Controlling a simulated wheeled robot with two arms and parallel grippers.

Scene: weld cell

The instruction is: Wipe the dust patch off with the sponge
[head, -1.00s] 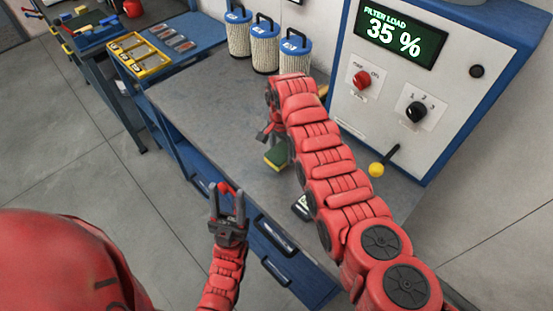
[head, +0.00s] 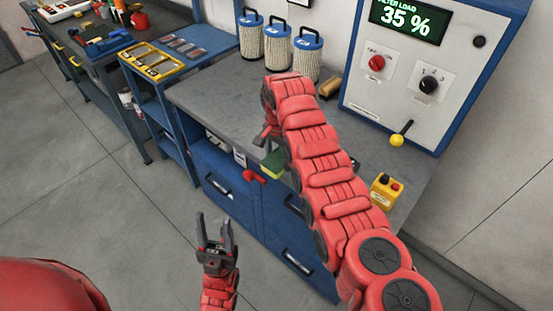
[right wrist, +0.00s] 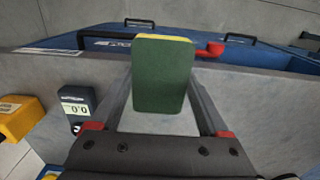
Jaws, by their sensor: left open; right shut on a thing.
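The sponge (head: 273,164), green with a yellow side, is at the front edge of the grey workbench (head: 215,98) in the head view. My right gripper (head: 271,148) is shut on it, partly hidden by my right arm. In the right wrist view the sponge (right wrist: 162,78) sits between the two fingers, green face toward the camera, overlapping the bench edge. I cannot tell whether it touches the bench. I cannot make out the dust patch clearly; my arm covers part of the top. My left gripper (head: 215,226) is open and empty, in front of the bench drawers.
Several blue-capped filters (head: 278,42) stand at the back of the bench. A yellow button box (head: 385,190) stands at its right, and a small meter (right wrist: 78,106) shows in the right wrist view. The filter cabinet (head: 370,97) rises behind. A red part (head: 254,176) sticks out at the bench front.

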